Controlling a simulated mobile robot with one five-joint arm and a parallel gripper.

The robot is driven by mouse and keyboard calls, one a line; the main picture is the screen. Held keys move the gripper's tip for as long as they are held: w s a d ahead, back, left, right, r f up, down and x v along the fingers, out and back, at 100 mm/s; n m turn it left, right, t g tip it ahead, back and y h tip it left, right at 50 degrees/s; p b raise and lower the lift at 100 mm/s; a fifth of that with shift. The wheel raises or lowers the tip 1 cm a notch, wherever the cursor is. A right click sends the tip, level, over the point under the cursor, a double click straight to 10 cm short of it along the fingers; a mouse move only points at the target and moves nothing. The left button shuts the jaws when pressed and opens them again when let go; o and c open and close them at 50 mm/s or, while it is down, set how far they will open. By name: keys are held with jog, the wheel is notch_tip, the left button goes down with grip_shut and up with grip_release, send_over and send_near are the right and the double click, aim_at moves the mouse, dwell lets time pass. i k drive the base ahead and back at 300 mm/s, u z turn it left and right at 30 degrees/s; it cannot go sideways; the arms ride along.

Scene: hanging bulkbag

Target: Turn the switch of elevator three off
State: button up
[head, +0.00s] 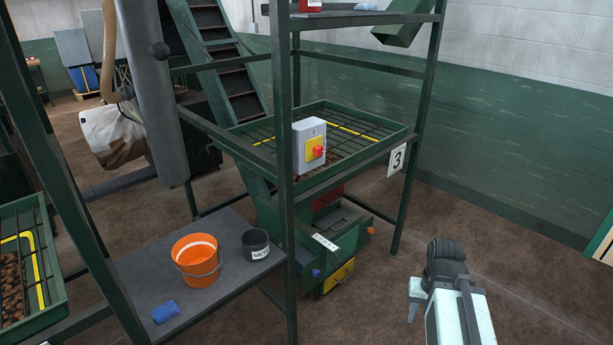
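A grey switch box (302,158) with a yellow plate and a red rotary knob (319,152) is fixed to a green upright of the metal frame. A white sign with the number 3 (396,160) hangs on the same frame, to the right of the box. The knob's exact setting is too small to read. My arm reaches in at the lower right. The pale part at its end, which looks like my gripper (415,299), is well to the right of and below the switch box, apart from it. Its fingers cannot be made out clearly.
A green grated tray (368,118) lies behind the box. A grey shelf (222,298) at lower left holds an orange bucket (197,262), a dark pot (256,245) and a blue item (165,312). A green upright (284,90) stands left of the box. Brown floor (520,265) is clear at right.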

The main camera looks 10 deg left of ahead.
aim_at(319, 151)
jog(key=u, duration=0.05)
jog(key=k, duration=0.4)
jog(key=u, duration=1.45)
jog(key=i, duration=0.95)
